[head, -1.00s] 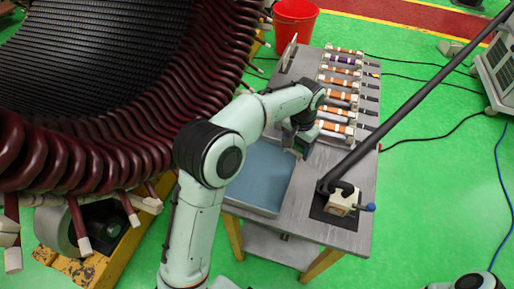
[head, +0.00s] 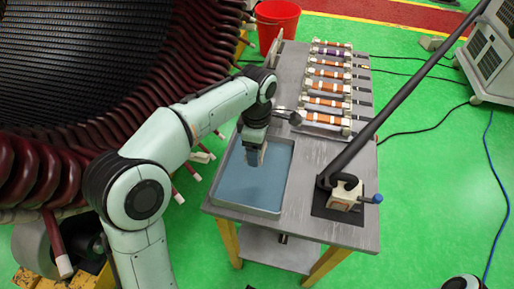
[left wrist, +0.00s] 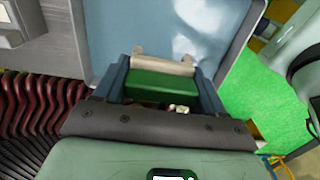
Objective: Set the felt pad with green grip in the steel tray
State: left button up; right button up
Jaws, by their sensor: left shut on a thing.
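The steel tray (head: 283,178) lies on the near left part of the grey bench, with a flat blue floor. My left gripper (head: 255,158) hangs over the tray, pointing down. It is shut on the felt pad (left wrist: 165,65), whose green grip (left wrist: 162,85) sits between the two fingers in the left wrist view. The pale pad edge shows beyond the grip, over the blue tray floor (left wrist: 135,25). I cannot tell whether the pad touches the floor. My right gripper is out of view.
Several orange-banded rolls (head: 325,88) lie in a rack at the back of the bench. A block with a blue-tipped lever (head: 345,195) and a dark slanting pole (head: 410,105) stand right of the tray. The large wound stator (head: 90,80) is to the left.

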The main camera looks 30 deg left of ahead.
pick_arm(q)
jog(key=b, duration=0.4)
send_over(257, 175)
notch_tip(257, 175, down, 5)
jog(key=shift+w+a, duration=0.1)
jog(key=shift+r, duration=0.4)
jog(key=shift+w+f+p, duration=0.1)
jog(key=shift+p, duration=0.3)
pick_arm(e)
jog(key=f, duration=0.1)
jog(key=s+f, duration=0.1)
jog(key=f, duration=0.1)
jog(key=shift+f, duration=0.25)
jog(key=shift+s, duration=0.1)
pick_arm(q)
jog(key=shift+f+b, duration=1.2)
jog(key=shift+f, duration=0.9)
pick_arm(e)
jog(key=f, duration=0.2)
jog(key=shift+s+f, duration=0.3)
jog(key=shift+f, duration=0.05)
pick_arm(q)
jog(key=shift+f, duration=0.25)
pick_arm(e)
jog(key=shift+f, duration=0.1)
pick_arm(q)
jog(key=shift+f+b, duration=0.4)
jog(key=shift+b, duration=0.05)
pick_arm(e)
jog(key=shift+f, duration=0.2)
